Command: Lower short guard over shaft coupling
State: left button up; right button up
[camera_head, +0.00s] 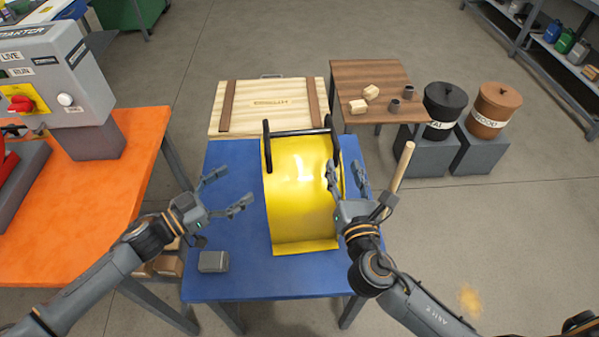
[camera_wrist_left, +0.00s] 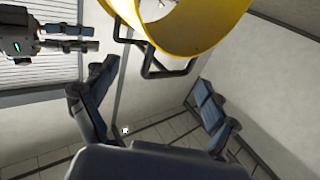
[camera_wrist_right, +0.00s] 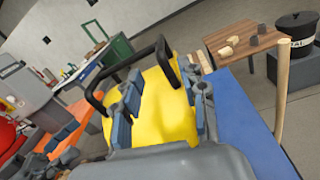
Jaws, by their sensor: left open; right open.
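The yellow curved guard (camera_head: 300,190) stands on the blue table (camera_head: 232,285), with two black bar handles (camera_head: 266,145) on its upper part. My left gripper (camera_head: 236,188) is open and empty, just left of the guard. My right gripper (camera_head: 346,172) is open at the guard's right side, overlapping its edge in the head view; I cannot tell whether it touches. The left wrist view shows the guard's rim (camera_wrist_left: 205,35) and a handle beyond the open fingers. The right wrist view shows the guard (camera_wrist_right: 165,105) between and beyond the fingers. I cannot make out the shaft coupling.
A grey block (camera_head: 213,261) lies on the blue table's front left. A wooden crate (camera_head: 265,112) is behind the guard. An orange table (camera_head: 130,165) with a grey starter box (camera_head: 60,70) stands left. A wooden stick (camera_head: 402,167) rises beside my right gripper. Bins (camera_head: 490,110) stand right.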

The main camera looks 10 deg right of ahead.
aim_at(265, 166)
pick_arm(q)
jog(key=x, duration=0.9)
jog(key=shift+d, duration=0.1)
pick_arm(e)
jog(key=w, duration=0.9)
jog(key=shift+d, duration=0.15)
